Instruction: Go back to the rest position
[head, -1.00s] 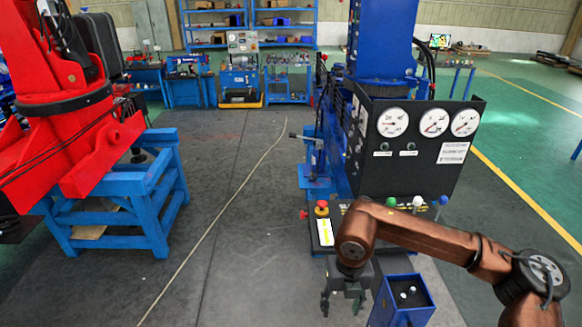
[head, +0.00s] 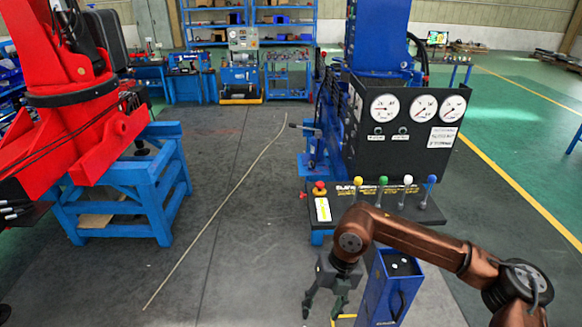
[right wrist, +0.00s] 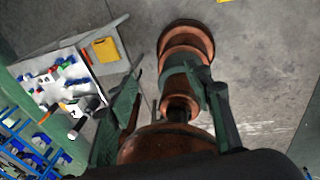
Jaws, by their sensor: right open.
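My right gripper (head: 322,309) hangs at the lower middle of the head view, fingers pointing down. It is open, with nothing between its fingertips. It is to the left of a tall blue box (head: 377,297) and below the front of the lever panel (head: 345,209). In the right wrist view the two dark fingers (right wrist: 172,95) are spread apart. Copper-brown round parts, coloured like my arm, show between and behind them. My left gripper is not in the head view.
The blue crane stand carries a black gauge panel (head: 398,150) and yellow, green, white and blue levers. A red emergency button (head: 319,187) sits on its left. A red crane (head: 66,108) stands on a blue frame (head: 160,200) at left. Open grey floor (head: 240,220) lies between them.

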